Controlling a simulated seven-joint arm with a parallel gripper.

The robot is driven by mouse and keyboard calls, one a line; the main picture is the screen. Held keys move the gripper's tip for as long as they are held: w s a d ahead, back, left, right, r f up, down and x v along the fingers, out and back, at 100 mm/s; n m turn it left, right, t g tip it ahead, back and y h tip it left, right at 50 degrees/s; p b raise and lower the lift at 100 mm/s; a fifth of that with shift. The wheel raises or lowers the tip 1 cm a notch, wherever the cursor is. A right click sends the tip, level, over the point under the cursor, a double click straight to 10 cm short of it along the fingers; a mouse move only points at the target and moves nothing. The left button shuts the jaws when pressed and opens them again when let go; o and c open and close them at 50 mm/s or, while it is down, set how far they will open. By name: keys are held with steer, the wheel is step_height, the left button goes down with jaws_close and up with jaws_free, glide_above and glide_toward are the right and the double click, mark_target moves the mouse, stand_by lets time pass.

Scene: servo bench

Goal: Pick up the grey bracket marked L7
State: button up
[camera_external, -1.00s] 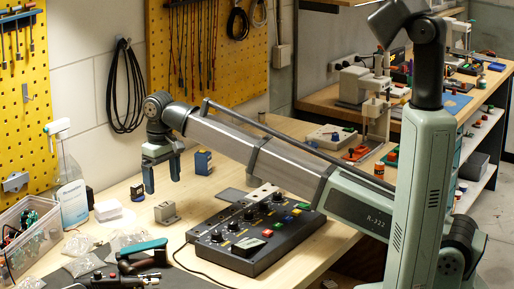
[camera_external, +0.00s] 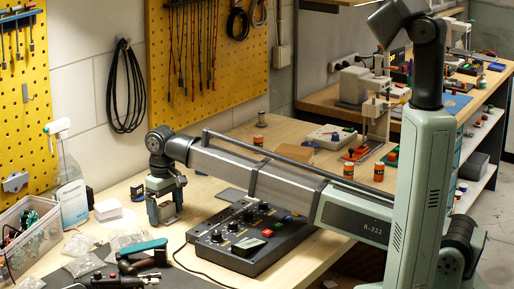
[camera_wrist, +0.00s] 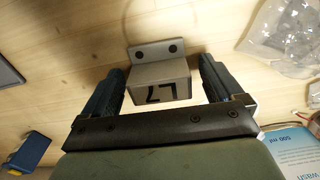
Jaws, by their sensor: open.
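The grey bracket (camera_wrist: 160,80) marked L7 stands on the wooden bench in the wrist view, its marking upside down and two dark holes in its back plate. My gripper (camera_wrist: 164,85) is open, with one dark blue finger on each side of the bracket and a visible gap to each. In the external view my gripper (camera_external: 165,216) is lowered at the bench around the bracket (camera_external: 167,209), which is mostly hidden by the fingers.
A black control box (camera_external: 240,236) with knobs and coloured buttons stands just right of my gripper. Clear plastic bags (camera_wrist: 284,36) lie near the bracket. A blue object (camera_wrist: 27,150) sits at lower left in the wrist view. A parts bin (camera_external: 28,235) stands at far left.

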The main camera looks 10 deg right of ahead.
steer(key=c, duration=1.1)
steer(key=shift+o, duration=0.2)
